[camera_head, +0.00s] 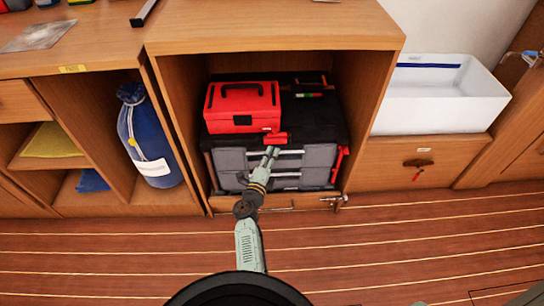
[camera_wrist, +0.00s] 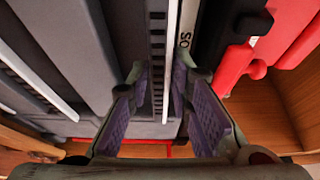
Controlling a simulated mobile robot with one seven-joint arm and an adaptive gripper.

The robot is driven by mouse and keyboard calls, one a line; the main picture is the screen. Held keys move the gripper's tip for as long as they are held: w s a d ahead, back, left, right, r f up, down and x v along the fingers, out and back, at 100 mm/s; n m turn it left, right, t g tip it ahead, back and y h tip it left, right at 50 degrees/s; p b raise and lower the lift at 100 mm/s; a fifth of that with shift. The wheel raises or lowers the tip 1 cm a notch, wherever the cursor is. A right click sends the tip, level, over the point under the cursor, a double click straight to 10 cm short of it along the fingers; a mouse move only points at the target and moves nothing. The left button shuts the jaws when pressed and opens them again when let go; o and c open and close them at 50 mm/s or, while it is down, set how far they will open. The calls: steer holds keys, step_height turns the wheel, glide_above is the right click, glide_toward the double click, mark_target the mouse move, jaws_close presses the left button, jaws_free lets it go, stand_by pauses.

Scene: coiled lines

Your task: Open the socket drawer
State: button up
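A grey and black tool chest (camera_head: 232,160) stands in the open cabinet bay, with pale-handled drawers on its front. The upper drawer (camera_head: 318,155) has a long pale handle strip (camera_wrist: 173,55). In the wrist view a label (camera_wrist: 185,40) beginning "SO" lies beside this strip; the rest is hidden. My gripper (camera_head: 270,155) is at the upper drawer's front. In the wrist view my gripper (camera_wrist: 160,72) has its fingers apart, one on each side of the strip. I cannot tell whether they touch it. The drawer looks closed.
A red toolbox (camera_head: 243,105) sits on top of the chest. Red latches (camera_head: 340,163) are at the chest's side. A blue bag (camera_head: 146,140) stands in the left bay, and a white bin (camera_head: 435,100) is at right. The wooden floor in front is clear.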

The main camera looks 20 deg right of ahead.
jaws_close()
stand_by(0.3)
